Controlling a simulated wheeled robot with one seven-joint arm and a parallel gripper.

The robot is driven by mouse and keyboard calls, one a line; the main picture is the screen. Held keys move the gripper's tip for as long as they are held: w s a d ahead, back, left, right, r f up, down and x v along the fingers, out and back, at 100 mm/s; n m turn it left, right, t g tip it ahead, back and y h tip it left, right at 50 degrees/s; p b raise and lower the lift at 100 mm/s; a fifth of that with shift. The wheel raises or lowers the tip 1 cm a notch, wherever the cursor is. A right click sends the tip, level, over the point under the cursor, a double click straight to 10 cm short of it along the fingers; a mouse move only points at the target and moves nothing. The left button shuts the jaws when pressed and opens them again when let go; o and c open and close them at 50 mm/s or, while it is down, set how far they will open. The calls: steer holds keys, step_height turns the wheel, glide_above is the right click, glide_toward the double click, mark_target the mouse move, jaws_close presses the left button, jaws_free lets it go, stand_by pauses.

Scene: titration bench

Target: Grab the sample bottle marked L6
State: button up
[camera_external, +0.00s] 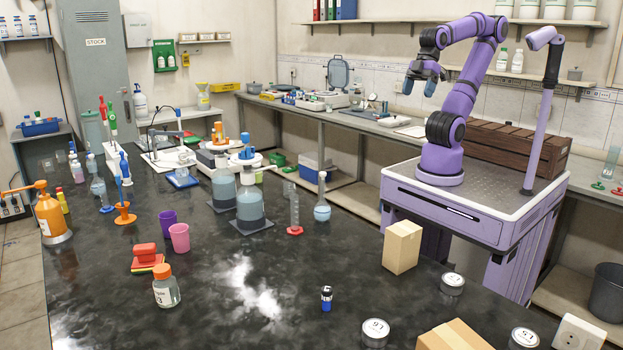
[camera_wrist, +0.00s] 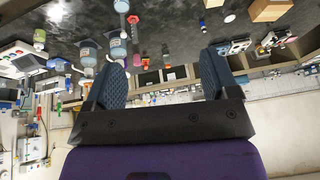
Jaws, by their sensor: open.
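A clear bottle (camera_external: 166,291) with an orange cap and a white label stands upright at the near left of the dark bench in the external view. Its label seems to start with "Sample", but its mark is too small to read. No L6 mark is legible on any bottle. My gripper (camera_external: 419,86) is raised over my base at the upper right, far from this bottle. Its two blue fingers are apart. In the wrist view my gripper (camera_wrist: 164,74) is open, with nothing held between its padded fingers.
Round tins (camera_external: 453,284) with marked tops, cardboard boxes (camera_external: 402,247) and a small blue-black item (camera_external: 326,299) occupy the bench's near right.

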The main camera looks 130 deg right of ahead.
steer(key=w+d+f+m+y, duration=0.1)
steer(key=w+d+m+y, duration=0.1)
steer(key=w+m, duration=0.45)
steer(key=w+d+f+m+y, duration=0.2)
steer(key=w+d+m+y, duration=0.1)
steer(key=w, duration=0.6)
steer(key=w+d+f+m+t, duration=0.1)
steer(key=w+d+f+m, duration=0.15)
steer(key=w+d, duration=0.2)
steer(key=w+d+f+m+t+y, duration=0.1)
steer(key=w+d+f+m+t, duration=0.1)
steer(key=w+d+m, duration=0.3)
steer(key=w+d+f+m+t, duration=0.1)
steer(key=d+f+m, duration=0.15)
steer(key=d, duration=0.35)
steer(key=w+d+f+m+t+h, duration=0.2)
steer(key=d+f+m, duration=0.4)
steer(key=d, duration=0.6)
steer(key=m+t+h, duration=0.2)
steer(key=m+h, duration=0.7)
steer(key=m, duration=0.4)
glide_toward(258, 174)
steer(key=shift+s+d+f, duration=0.2)
steer(key=shift+s+d, duration=0.7)
steer(key=shift+d, duration=0.2)
steer(key=x, duration=0.5)
steer(key=shift+f, duration=0.15)
steer(key=shift+x, duration=2.8)
steer(key=shift+w+a, duration=0.1)
steer(key=shift+a, duration=0.05)
